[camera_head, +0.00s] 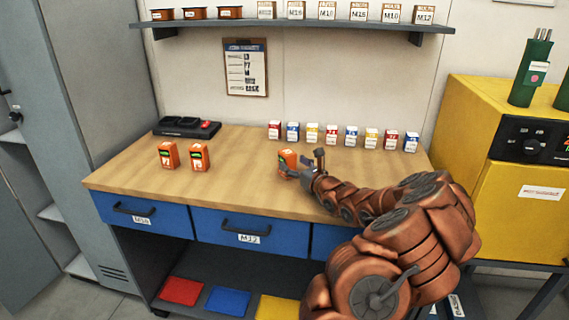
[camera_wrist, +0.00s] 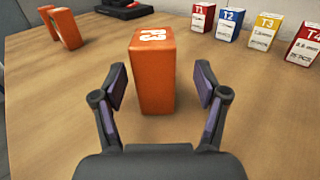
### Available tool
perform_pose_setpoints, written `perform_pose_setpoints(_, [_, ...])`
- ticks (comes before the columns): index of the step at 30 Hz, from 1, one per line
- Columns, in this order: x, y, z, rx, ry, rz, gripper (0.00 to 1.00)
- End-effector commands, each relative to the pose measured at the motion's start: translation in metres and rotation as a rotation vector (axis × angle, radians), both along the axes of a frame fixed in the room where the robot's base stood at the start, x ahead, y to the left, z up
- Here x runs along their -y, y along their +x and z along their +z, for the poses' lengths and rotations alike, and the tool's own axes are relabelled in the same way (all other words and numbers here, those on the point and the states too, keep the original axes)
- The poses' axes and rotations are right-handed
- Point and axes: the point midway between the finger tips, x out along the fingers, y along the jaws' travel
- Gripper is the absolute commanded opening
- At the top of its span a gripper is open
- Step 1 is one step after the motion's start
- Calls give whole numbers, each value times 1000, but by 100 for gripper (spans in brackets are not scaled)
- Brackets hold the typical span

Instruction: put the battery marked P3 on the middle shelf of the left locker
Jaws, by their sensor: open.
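The battery marked P3 (camera_wrist: 153,72) is an orange block standing upright on the workbench, with its white mark on the top. It also shows in the head view (camera_head: 287,161), partly hidden by my gripper. My gripper (camera_wrist: 160,88) is open, with one finger on each side of the battery and a gap on both sides. In the head view my gripper (camera_head: 296,172) is low over the bench top. The left locker (camera_head: 92,90) is the grey cabinet at the left, its door open; part of its shelves (camera_head: 50,212) shows low down.
Two more orange batteries (camera_head: 170,155) (camera_head: 199,157) stand left on the bench (camera_head: 235,188). A black charger (camera_head: 186,127) lies behind them. Several small labelled boxes (camera_head: 332,134) line the back right. A wall shelf (camera_head: 290,24) hangs above. A yellow machine (camera_head: 515,190) stands at right.

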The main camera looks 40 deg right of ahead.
Motion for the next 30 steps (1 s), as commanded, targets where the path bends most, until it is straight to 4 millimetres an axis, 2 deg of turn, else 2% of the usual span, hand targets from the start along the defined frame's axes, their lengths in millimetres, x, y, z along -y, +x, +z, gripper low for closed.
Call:
perform_pose_setpoints(5, [1, 11, 1, -2, -2, 0, 73])
perform_pose_setpoints(16, [2, 54, 1, -3, -4, 2, 73])
perform_pose_setpoints(26, [3, 60, 1, -1, -1, 2, 73])
perform_pose_setpoints(30, [3, 60, 1, -1, -2, 3, 60])
